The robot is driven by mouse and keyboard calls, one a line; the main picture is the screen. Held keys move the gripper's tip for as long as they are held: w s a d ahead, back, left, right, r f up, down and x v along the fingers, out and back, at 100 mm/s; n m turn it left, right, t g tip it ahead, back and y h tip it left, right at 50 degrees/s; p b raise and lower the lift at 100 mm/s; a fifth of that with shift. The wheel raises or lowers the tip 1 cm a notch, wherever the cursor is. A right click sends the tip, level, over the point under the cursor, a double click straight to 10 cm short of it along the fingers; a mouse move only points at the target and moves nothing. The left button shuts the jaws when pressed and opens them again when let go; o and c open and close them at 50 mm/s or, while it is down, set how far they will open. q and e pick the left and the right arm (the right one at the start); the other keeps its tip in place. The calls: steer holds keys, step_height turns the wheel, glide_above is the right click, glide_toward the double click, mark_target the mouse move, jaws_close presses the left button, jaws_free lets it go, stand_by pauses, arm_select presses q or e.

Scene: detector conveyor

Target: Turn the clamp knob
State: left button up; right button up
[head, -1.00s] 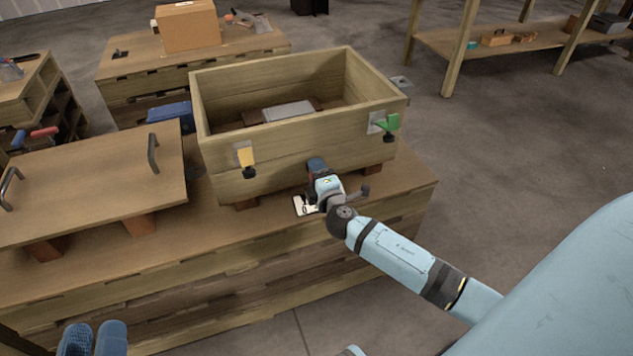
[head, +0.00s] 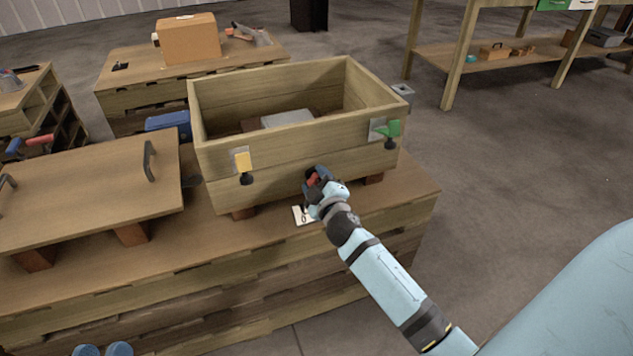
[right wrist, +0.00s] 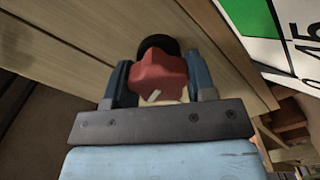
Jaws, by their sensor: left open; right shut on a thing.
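The clamp knob (right wrist: 160,76) is red and lobed with a white mark, in front of a dark round part in the right wrist view. My right gripper (head: 316,180) has its blue fingers on both sides of the knob and is shut on it; the fingers also show in the right wrist view (right wrist: 160,85). In the head view, the gripper is at the front wall of the wooden crate (head: 290,152) and hides most of the knob. My left gripper (head: 103,350) shows only its blue fingertips at the bottom left edge; they are apart and empty.
A white card (head: 302,215) lies on the bench (head: 180,260) below the gripper. A wooden lid with handles (head: 85,200) lies to the left.

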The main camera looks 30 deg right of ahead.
stand_by(0.5)
steer(key=o, duration=0.9)
arm_select(q)
steer(key=shift+s, duration=0.1)
arm_select(e)
steer(key=shift+s, duration=0.1)
